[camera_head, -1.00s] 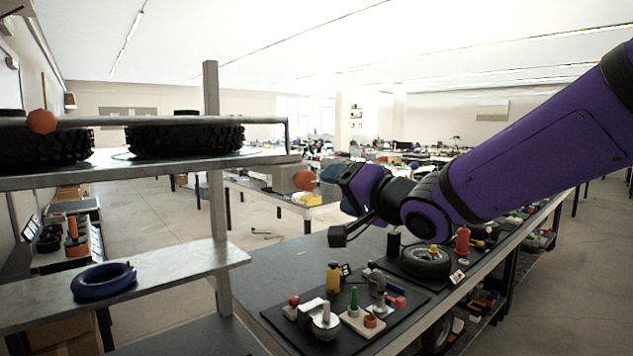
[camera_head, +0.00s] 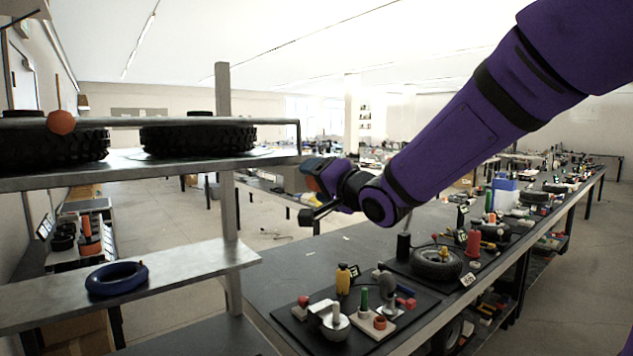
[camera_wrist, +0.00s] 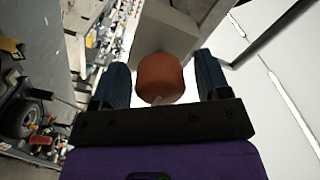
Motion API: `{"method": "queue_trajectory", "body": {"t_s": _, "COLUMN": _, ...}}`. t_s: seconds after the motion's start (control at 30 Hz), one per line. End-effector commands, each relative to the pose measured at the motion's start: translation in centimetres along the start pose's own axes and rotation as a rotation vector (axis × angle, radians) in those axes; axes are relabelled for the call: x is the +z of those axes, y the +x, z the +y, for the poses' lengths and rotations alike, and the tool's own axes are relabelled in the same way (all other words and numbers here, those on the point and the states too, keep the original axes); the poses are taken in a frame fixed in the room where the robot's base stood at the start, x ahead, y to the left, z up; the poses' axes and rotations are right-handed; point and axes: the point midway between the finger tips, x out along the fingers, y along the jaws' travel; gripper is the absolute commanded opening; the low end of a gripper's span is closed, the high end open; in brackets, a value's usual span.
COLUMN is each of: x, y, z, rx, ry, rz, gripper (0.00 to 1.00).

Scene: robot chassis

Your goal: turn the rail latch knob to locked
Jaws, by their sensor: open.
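An orange-red rounded knob (camera_wrist: 160,78) shows in the wrist view, in front of a grey block (camera_wrist: 165,38). My gripper (camera_wrist: 160,68) is open, with one dark blue finger on each side of the knob. I cannot tell whether either finger touches it. In the head view my gripper (camera_head: 312,170) is at the right end of the shelf rack, just below the rail's end, and largely covers this knob. The grey block (camera_head: 287,179) shows just left of it. A second orange ball (camera_head: 61,122) sits on the rail (camera_head: 105,122) at the left.
Tyres (camera_head: 198,138) lie on the upper shelf behind the rail. A blue ring (camera_head: 117,278) lies on the lower shelf (camera_head: 205,265). A workbench (camera_head: 290,275) below my arm carries small parts on dark boards and another tyre (camera_head: 437,262). Open air lies left of my gripper, under the upper shelf.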

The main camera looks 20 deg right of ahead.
Motion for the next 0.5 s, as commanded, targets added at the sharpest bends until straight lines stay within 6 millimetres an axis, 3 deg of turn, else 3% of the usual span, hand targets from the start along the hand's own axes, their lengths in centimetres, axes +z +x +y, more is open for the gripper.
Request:
{"method": "queue_trajectory", "body": {"t_s": 0.37, "x": 0.03, "y": 0.56, "z": 0.00, "rx": 0.000, "ry": 0.001, "rz": 0.000, "gripper": 0.69}}
{"method": "queue_trajectory", "body": {"t_s": 0.5, "x": 0.03, "y": 0.55, "z": 0.00, "rx": 0.000, "ry": 0.001, "rz": 0.000, "gripper": 0.42}}
